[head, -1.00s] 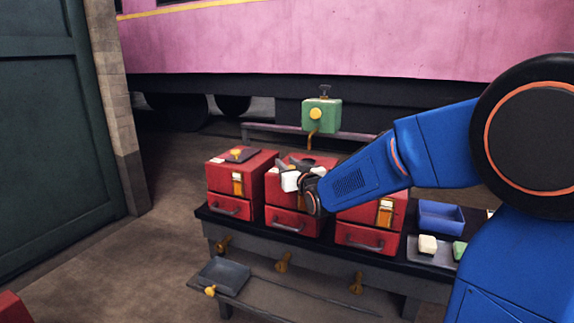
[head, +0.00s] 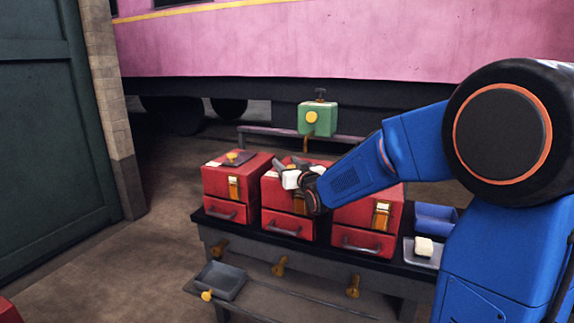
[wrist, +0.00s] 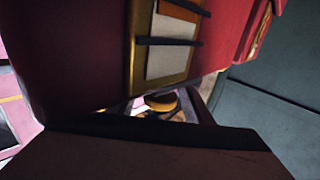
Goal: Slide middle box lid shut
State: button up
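The middle red box (head: 289,226) stands on the dark bench between two similar red boxes. My gripper (head: 294,165) is at its top, partly covering the lid area, so how far the lid is open cannot be told in the head view. In the wrist view the red box front (wrist: 80,60) is very close, with a brass label holder (wrist: 168,45) and a pale card. A yellow knob (wrist: 160,102) shows just beyond dark bars there. Whether my fingers are around the knob or touching it cannot be told.
The left red box (head: 232,190) has a dark top plate with a yellow knob. The right red box (head: 365,215) is partly behind my arm. A blue tray (head: 436,218) and a pale block (head: 424,246) are at the bench's right. A green box (head: 317,119) stands behind.

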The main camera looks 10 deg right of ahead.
jog(key=s+d, duration=0.2)
jog(key=s, duration=1.5)
jog(key=shift+d, duration=0.35)
